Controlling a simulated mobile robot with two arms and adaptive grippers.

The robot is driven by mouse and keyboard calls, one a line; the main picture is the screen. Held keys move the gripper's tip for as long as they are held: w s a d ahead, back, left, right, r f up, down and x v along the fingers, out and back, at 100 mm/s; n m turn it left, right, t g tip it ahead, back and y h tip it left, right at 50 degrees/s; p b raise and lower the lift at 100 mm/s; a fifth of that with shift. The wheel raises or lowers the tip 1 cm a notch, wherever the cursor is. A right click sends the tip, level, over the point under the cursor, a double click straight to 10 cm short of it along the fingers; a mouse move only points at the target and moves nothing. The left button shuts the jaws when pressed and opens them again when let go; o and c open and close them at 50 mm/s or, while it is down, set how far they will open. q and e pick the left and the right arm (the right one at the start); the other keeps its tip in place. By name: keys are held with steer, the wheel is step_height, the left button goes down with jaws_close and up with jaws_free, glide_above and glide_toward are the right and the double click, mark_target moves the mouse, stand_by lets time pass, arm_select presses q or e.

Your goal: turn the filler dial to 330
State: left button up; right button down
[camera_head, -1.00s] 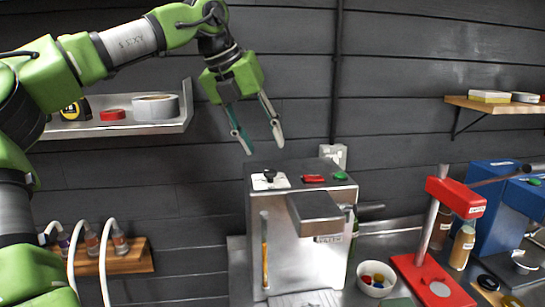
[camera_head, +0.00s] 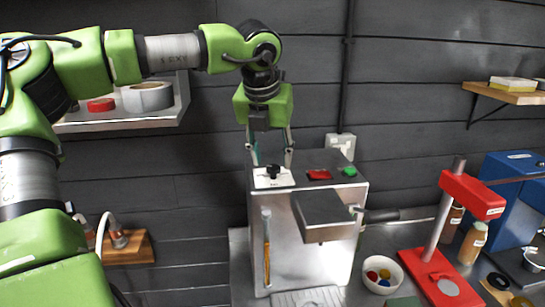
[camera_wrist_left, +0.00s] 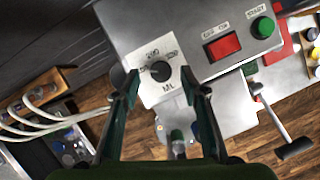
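The filler is a steel box (camera_head: 345,240) on the bench. Its dial, a black knob on a white plate (camera_head: 272,172), sits on the top left; in the left wrist view the knob (camera_wrist_left: 161,71) shows with scale numbers around it, too small to read surely. My left gripper (camera_head: 271,158) is above the dial, fingers pointing down and apart. In the left wrist view its fingertips (camera_wrist_left: 168,82) stand either side of the knob with gaps; nothing is held. Whether they are level with the knob I cannot tell. My right gripper is not in view.
A red switch (camera_head: 319,174) and a green start button (camera_head: 349,171) sit right of the dial. A bowl of coloured caps (camera_head: 381,290) and a red press (camera_head: 465,192) stand further right. A shelf with a tape roll (camera_head: 147,97) is behind my left arm.

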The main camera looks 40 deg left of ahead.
arm_select(q)
steer(key=shift+w+f, duration=0.2)
steer(key=shift+f, duration=0.65)
steer(key=shift+w+a+f, duration=0.1)
steer(key=shift+f, duration=0.05)
steer(key=c, duration=1)
steer(key=shift+c, duration=0.5)
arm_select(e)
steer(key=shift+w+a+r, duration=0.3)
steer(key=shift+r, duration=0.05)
